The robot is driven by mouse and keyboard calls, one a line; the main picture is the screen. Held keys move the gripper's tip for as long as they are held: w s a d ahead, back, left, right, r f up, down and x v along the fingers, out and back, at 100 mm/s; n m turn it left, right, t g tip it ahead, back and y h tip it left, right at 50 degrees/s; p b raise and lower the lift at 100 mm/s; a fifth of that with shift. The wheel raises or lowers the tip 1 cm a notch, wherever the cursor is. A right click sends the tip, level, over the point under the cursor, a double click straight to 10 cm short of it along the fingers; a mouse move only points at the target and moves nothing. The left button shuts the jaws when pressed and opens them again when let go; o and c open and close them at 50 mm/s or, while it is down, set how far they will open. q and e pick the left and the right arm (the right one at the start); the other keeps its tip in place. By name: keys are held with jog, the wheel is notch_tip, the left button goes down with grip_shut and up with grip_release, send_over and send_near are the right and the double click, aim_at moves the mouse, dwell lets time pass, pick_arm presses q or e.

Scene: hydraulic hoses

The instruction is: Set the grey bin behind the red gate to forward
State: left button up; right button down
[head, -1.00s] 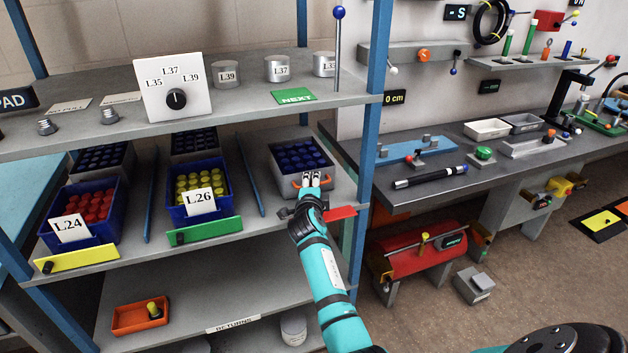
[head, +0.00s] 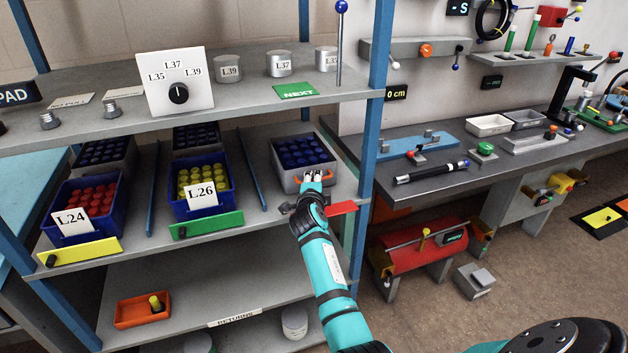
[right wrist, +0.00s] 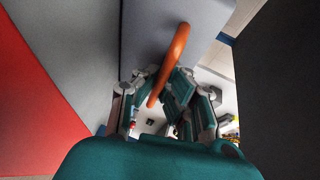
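The grey bin (head: 288,181) stands on the middle shelf at the right, filled with dark blue pieces (head: 302,152). It has an orange handle (head: 298,179) on its front, which also shows in the right wrist view (right wrist: 176,52). My right gripper (head: 313,178) is at this handle. In the right wrist view its fingers (right wrist: 160,85) close in on both sides of the handle and look shut on it. The red gate (head: 342,208) shows low in front of the bin, right of my wrist; my arm hides its middle. My left gripper is out of view.
Left of the grey bin stand a blue bin marked L26 (head: 172,203) behind a green gate (head: 215,224) and one marked L24 (head: 56,200) behind a yellow gate (head: 85,251). A blue shelf post (head: 369,150) rises close to the right of my arm.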

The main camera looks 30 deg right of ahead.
jog(key=shift+s+a+f+b, duration=0.15)
jog(key=shift+s, duration=0.35)
jog(key=shift+s+a+f+b, duration=0.1)
jog(key=shift+s+b, duration=0.05)
jog(key=shift+s, duration=0.3)
jog(key=shift+f, duration=0.1)
jog(key=c, duration=1.4)
grip_release()
jog(key=shift+s+r, duration=0.15)
jog(key=shift+r, duration=0.1)
